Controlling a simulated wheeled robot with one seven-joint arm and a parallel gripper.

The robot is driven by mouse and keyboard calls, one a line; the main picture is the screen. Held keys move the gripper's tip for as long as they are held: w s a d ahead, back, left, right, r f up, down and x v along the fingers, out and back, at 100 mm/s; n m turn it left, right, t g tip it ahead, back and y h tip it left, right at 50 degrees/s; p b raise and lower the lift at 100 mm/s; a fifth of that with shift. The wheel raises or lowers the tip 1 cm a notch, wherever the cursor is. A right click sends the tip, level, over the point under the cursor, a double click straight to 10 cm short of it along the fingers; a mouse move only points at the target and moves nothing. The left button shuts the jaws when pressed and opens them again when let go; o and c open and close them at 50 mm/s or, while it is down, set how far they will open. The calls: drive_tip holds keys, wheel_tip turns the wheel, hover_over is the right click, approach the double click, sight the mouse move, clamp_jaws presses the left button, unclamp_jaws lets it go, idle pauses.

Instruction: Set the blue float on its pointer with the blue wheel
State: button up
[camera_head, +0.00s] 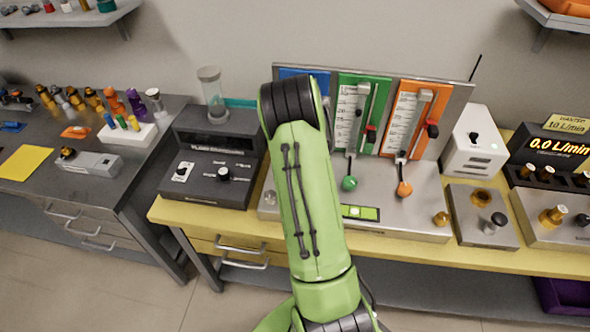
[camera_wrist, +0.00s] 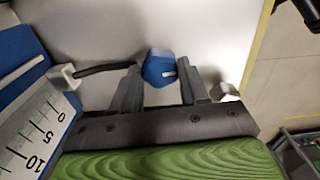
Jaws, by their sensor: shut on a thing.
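The blue wheel (camera_wrist: 157,70) sits between the two fingers of my gripper (camera_wrist: 160,64) in the wrist view. My gripper is shut on it. A dark tube runs from near the wheel to a pale block at the lower end of the blue panel (camera_wrist: 12,50). A white scale (camera_wrist: 35,135) with marks 0, 5 and 10 shows on that panel. In the head view only the top of the blue panel (camera_head: 300,71) shows; my arm covers the rest. I cannot make out the blue float or its pointer in either view.
Right of my arm stand the green panel (camera_head: 376,84) and orange panel (camera_head: 436,92), with a green wheel (camera_head: 349,183) and an orange wheel (camera_head: 404,189) before them. A dark device (camera_head: 208,183) stands left. A display (camera_head: 556,146) at right reads 0.0 L/min.

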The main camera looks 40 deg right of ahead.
idle(0.3)
drive_tip(key=o, duration=1)
drive_tip(key=shift+o, duration=0.2)
drive_tip(key=shift+r, duration=0.1)
wheel_tip(320, 180, up, 16)
drive_tip(key=p, duration=0.2)
drive_tip(key=shift+f+p, duration=0.2)
drive_tip(key=shift+p, duration=0.2)
